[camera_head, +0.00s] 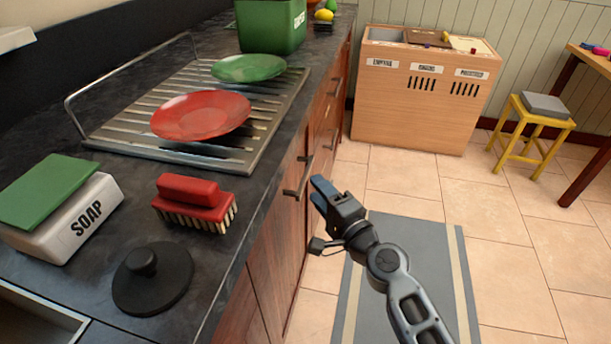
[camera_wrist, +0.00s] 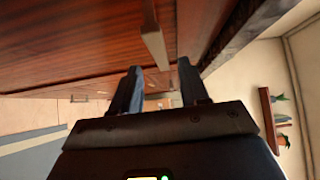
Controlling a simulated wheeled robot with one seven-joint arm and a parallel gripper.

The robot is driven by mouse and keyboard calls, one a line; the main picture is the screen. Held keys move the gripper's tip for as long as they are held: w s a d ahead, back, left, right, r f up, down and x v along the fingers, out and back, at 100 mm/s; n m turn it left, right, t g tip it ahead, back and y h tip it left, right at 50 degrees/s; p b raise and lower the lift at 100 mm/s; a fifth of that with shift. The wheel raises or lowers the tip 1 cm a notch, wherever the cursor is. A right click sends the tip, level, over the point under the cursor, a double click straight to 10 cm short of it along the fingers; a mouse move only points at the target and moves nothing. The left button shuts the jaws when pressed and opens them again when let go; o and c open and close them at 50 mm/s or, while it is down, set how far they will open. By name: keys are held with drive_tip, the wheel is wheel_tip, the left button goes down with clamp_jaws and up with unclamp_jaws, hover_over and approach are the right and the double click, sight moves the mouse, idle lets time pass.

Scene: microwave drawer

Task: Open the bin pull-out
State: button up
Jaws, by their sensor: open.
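Reddish-brown wooden fronts (camera_head: 268,232) line the side of the counter, with bar handles; no label shows which one is the bin pull-out. The nearest handle (camera_head: 294,191) is just left of my gripper (camera_head: 322,190) in the head view. My gripper is open and empty, its fingers pointing toward the fronts. In the wrist view, a pale bar handle (camera_wrist: 155,48) on the wooden front (camera_wrist: 70,40) shows above and between the two fingertips of my gripper (camera_wrist: 158,88). Whether the fingers reach around the handle I cannot tell. The fronts in view look shut.
The dark counter (camera_head: 232,210) holds a soap box (camera_head: 88,216), a red brush (camera_head: 193,202), a black lid (camera_head: 153,280) and a rack with plates. A grey mat (camera_head: 420,245) lies on the tiled floor. A labelled wooden bin cabinet (camera_head: 420,115) and yellow stool (camera_head: 535,128) stand behind.

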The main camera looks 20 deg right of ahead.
sight(307, 178)
drive_tip(key=w, duration=0.4)
drive_tip(key=w+a, duration=0.1)
drive_tip(key=w, duration=0.1)
drive_tip(key=shift+w, duration=0.1)
clamp_jaws()
idle(0.3)
